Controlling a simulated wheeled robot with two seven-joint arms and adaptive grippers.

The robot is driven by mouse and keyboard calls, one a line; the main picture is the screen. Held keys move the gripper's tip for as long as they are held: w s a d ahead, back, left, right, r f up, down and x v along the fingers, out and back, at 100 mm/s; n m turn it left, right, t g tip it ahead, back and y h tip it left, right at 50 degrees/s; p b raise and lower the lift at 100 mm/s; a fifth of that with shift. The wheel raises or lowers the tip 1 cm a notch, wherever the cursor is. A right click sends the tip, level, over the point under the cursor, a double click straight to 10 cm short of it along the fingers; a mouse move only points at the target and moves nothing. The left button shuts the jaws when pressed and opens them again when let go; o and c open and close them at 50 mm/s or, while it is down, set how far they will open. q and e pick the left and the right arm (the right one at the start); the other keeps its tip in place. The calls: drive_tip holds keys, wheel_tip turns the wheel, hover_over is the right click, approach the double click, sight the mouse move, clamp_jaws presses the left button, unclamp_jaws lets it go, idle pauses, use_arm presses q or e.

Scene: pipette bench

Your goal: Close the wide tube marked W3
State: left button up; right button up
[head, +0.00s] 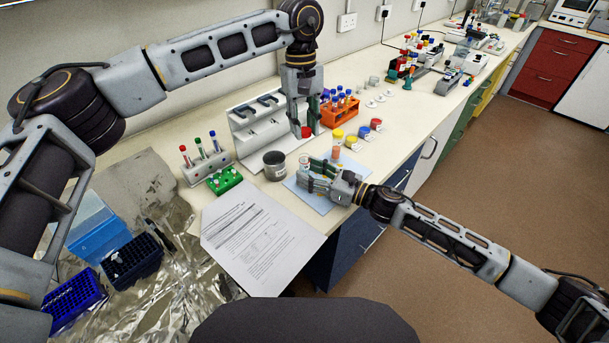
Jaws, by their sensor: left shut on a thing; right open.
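My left gripper (303,130) points down over the bench, shut on a red cap (307,132). The cap is above the blue mat and apart from what stands there. My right gripper (310,177) reaches in from the right, low over the mat, open. A clear wide tube (304,160) shows at its fingers, partly hidden by them; whether they touch it I cannot tell. Another wide tube (337,146) with orange contents and a yellow cap stands just behind. No W3 marking is readable.
Yellow (353,143), blue (363,133) and red (376,125) capped pots stand right of the tubes. A grey beaker (274,165) and a green rack (224,180) are left of the light blue mat (325,199). An orange rack (341,113) and a white pipette stand (250,137) are behind.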

drive_tip(key=shift+x, duration=1.05)
clamp_jaws()
